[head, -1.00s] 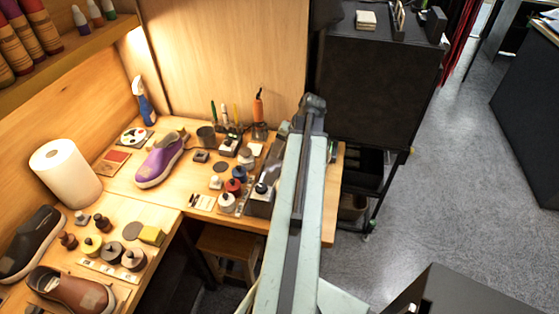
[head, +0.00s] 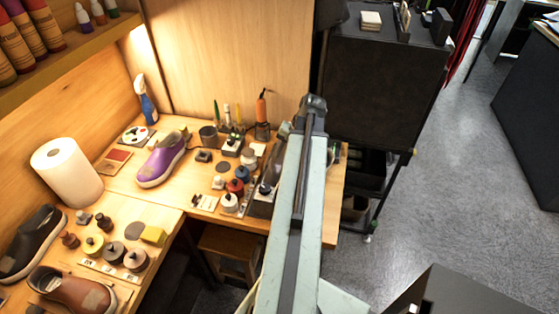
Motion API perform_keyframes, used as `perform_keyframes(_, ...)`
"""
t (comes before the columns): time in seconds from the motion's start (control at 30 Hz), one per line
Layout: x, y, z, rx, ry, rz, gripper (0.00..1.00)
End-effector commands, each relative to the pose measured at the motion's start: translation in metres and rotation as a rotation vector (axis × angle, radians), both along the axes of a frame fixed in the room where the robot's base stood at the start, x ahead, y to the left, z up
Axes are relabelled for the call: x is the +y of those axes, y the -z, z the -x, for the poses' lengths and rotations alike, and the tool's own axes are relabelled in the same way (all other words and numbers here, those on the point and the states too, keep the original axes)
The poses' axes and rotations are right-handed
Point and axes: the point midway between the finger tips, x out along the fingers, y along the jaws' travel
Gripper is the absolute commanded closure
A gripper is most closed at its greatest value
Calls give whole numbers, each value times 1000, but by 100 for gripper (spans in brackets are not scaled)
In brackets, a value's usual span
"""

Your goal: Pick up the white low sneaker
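I see no white low sneaker in the head view. The shoes in sight are a purple shoe (head: 162,160) with a pale sole on the bench, a brown shoe (head: 72,291) at the lower left, and a dark slip-on shoe (head: 32,245) at the left edge. My pale green arm column stands in front of the bench's right end and hides part of it. My gripper's fingers cannot be made out.
The L-shaped wooden bench (head: 205,178) holds a paper roll (head: 66,172), a blue spray bottle (head: 146,101), a yellow sponge (head: 153,235) and several small jars. A stool (head: 232,249) stands below. A black cabinet (head: 382,88) is behind; grey floor (head: 445,200) is clear at right.

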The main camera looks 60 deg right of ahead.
Motion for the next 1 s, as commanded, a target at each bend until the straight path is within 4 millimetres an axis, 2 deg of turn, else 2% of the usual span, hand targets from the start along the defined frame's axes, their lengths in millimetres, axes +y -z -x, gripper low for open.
perform_keyframes(0.03,0,0,0,0,0,0,57)
perform_keyframes(0.2,0,0,0,0,0,0,10)
perform_keyframes(0.23,0,0,0,0,1,0,4)
perform_keyframes(0.53,-1,0,1,0,2,0,4)
perform_keyframes(0.67,-1,-7,3,0,2,0,4)
perform_keyframes(1.0,-2,-62,23,0,3,0,4)
